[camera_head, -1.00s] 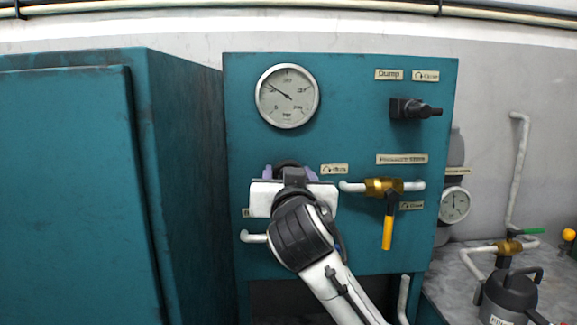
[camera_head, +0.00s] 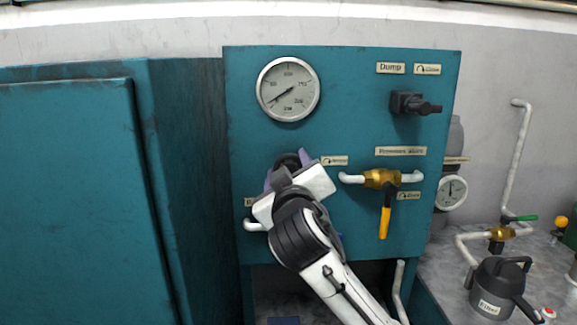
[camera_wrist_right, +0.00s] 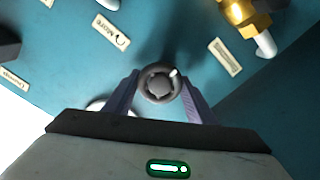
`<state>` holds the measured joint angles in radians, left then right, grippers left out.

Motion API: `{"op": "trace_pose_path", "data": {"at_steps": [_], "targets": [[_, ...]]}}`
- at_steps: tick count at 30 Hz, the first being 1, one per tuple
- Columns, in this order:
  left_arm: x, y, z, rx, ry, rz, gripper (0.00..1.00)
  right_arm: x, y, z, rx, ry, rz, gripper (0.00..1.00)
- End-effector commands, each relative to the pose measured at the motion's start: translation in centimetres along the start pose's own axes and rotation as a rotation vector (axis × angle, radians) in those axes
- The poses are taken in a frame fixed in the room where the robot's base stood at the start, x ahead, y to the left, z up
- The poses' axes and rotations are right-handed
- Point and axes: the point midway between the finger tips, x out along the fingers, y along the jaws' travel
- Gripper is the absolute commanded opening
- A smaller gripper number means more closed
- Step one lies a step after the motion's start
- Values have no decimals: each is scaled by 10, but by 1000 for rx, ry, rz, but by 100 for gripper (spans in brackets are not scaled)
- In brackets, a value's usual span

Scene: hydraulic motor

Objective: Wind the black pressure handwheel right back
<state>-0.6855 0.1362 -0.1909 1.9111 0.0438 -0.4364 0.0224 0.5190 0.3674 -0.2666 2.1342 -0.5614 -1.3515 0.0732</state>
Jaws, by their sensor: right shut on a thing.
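The black pressure handwheel (camera_head: 287,161) is on the teal panel (camera_head: 345,235) below the round gauge (camera_head: 288,89), mostly hidden behind my right gripper. My right gripper (camera_head: 290,168) is shut on it, rolled to a tilt. In the right wrist view the round handwheel (camera_wrist_right: 160,83), with a pale mark on its face, sits between the two purple fingers of my right gripper (camera_wrist_right: 159,95). The gauge needle points to the lower left. My left gripper is not in view.
A brass valve (camera_head: 381,178) with a yellow lever (camera_head: 385,222) sits on a white pipe right of my gripper. A black dump knob (camera_head: 415,104) is at the panel's upper right. A dark can (camera_head: 500,287) stands on the bench at lower right. A teal cabinet (camera_head: 75,200) fills the left.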

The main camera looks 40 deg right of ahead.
Motion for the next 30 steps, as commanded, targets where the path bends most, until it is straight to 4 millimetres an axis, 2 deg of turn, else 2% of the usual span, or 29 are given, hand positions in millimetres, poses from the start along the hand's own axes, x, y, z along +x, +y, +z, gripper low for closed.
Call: {"op": "trace_pose_path", "data": {"at_steps": [14,15,17,26,30], "targets": [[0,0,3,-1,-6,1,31,0,-2,2,-18,-3,-2,28],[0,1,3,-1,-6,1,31,0,-2,1,-18,-3,-2,57],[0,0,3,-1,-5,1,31,0,-1,1,-17,-2,-2,67],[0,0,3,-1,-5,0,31,-1,-1,0,-14,0,-1,69],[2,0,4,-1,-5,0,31,-11,-2,0,-12,3,-3,69]]}}
